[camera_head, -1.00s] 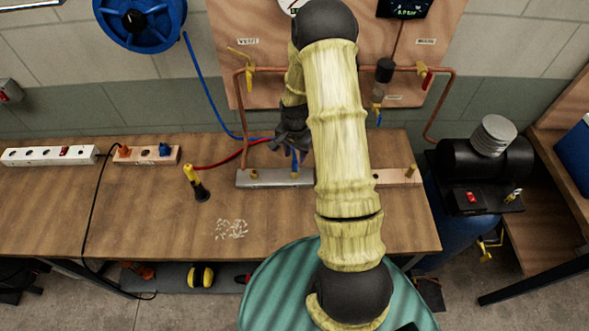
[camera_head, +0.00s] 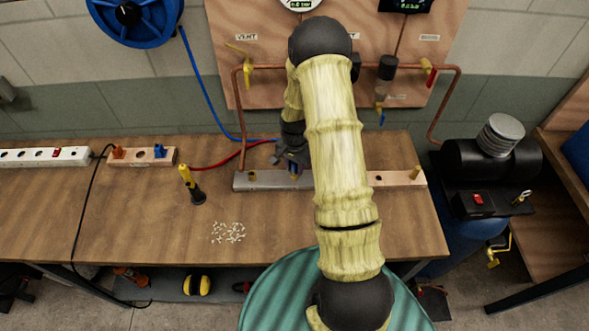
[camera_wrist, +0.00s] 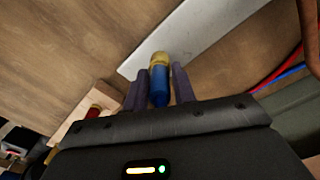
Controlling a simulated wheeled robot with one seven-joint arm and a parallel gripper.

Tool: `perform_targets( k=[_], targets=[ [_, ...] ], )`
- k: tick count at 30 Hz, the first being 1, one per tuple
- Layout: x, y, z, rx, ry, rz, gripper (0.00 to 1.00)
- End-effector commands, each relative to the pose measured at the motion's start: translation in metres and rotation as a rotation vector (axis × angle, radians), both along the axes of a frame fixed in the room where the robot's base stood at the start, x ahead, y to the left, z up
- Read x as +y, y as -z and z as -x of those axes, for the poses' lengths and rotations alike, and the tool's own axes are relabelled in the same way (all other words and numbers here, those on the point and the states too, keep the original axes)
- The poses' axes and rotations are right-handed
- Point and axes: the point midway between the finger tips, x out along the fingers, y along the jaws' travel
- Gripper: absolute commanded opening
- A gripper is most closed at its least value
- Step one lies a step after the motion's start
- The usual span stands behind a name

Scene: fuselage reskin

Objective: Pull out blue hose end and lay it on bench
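The blue hose end (camera_wrist: 159,84) has a brass-coloured tip and stands between my gripper's (camera_wrist: 159,86) two dark fingers in the wrist view. The fingers flank it closely, with narrow gaps seeming to show on both sides, so the gripper looks open around it. In the head view my gripper (camera_head: 293,166) is low over the grey metal strip (camera_head: 255,180) on the bench (camera_head: 130,220). The hose end sits at a brass fitting there, mostly hidden by my gripper. The blue hose (camera_head: 205,95) runs down from the wall reel (camera_head: 130,14).
A red hose (camera_head: 210,164) lies left of the strip. Copper pipes (camera_head: 440,110) rise behind. The bench front left is clear.

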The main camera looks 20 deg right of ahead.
Motion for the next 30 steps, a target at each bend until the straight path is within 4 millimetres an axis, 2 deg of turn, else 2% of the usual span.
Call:
perform_targets(
  k=[1,3,4,30],
  targets=[
    [0.0,0.0,0.0,0.0,0.0,0.0,0.16],
    [0.0,0.0,0.0,0.0,0.0,0.0,0.02],
    [0.0,0.0,0.0,0.0,0.0,0.0,0.0],
    [0.0,-0.016,0.0,-0.001,0.0,0.001,0.0]
  ],
)
